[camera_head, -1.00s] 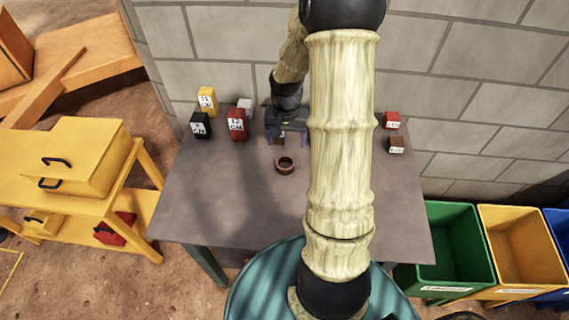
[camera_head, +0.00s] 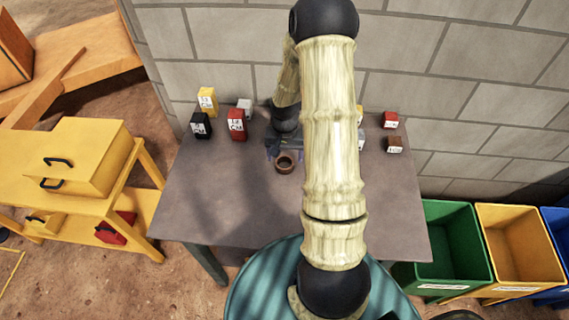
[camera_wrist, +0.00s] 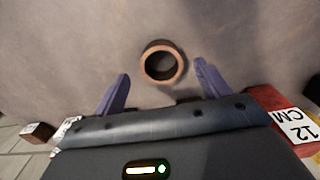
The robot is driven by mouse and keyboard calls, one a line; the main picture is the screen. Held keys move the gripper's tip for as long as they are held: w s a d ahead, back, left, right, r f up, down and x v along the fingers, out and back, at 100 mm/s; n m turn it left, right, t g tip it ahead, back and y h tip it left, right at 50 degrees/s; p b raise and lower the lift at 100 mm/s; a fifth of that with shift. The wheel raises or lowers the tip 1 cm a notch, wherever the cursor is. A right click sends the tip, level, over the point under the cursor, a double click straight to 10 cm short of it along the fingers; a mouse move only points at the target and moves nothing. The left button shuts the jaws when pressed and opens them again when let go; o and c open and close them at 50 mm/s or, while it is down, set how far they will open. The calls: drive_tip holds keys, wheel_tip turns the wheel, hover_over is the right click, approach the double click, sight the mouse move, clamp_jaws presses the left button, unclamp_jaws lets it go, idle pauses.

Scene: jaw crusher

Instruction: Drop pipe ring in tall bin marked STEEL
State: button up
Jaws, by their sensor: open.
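The pipe ring (camera_head: 284,163) is a short brown ring lying flat on the grey table, left of my arm. It also shows in the wrist view (camera_wrist: 162,63), just beyond and between my fingertips. My gripper (camera_wrist: 160,82) is open and empty, with its two purple fingers apart on either side of the ring's near side. In the head view my gripper (camera_head: 282,149) is just behind the ring, partly hidden by my arm. Green (camera_head: 443,244), yellow (camera_head: 518,243) and blue bins (camera_head: 560,230) stand at the right; I cannot read their labels.
A red block marked 12 CM (camera_head: 237,126), a yellow block (camera_head: 207,101) and a black block (camera_head: 200,125) stand on the table (camera_head: 230,210), back left. Small red (camera_head: 390,119) and brown blocks (camera_head: 395,145) stand back right. A block wall (camera_head: 440,90) is behind. The table's front left is clear.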

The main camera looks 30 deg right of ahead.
drive_tip(key=shift+w+f, duration=0.15)
drive_tip(key=shift+f, duration=1.45)
drive_tip(key=c, duration=1.3)
drive_tip(key=shift+r, duration=0.15)
wheel_tip(320, 180, up, 10)
drive_tip(key=shift+f+b, duration=0.1)
drive_tip(key=shift+b, duration=0.3)
